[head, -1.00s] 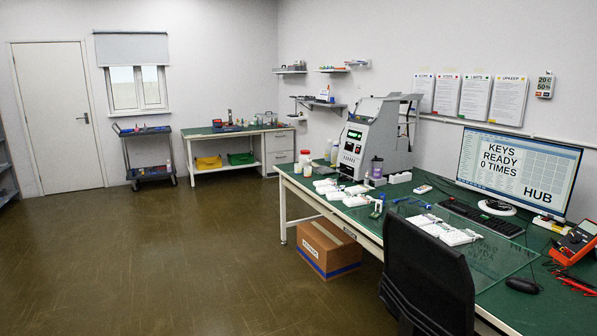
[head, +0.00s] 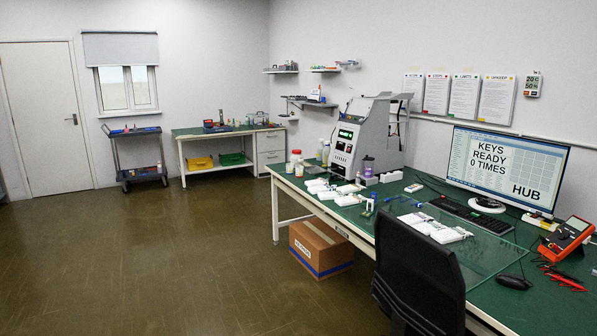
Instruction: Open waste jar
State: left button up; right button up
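A small white jar with a red lid (head: 296,156) stands at the far left end of the green-topped desk (head: 345,212), left of the grey test machine. It looks like the waste jar, but no label can be read at this size. Its lid appears to be on. A smaller pale container (head: 299,170) stands just in front of it. Neither of my grippers is in view.
The grey test machine (head: 372,135) stands right of the jar, with white keypads (head: 347,199) in front. A black chair (head: 418,275) and a cardboard box (head: 321,249) stand at the desk's front side. The floor to the left (head: 150,260) is clear.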

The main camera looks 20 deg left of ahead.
aim_at(297, 159)
jog(key=i+j+u, duration=0.3)
jog(key=i+j, duration=0.15)
jog(key=i+j+u, duration=0.3)
jog(key=i, duration=0.25)
jog(key=i+j+u, duration=0.15)
jog(key=i+u, duration=0.2)
jog(key=i, duration=0.2)
jog(key=i+u, duration=0.3)
jog(key=i, duration=1.3)
jog(key=i+j+z, duration=0.1)
jog(key=i, duration=0.95)
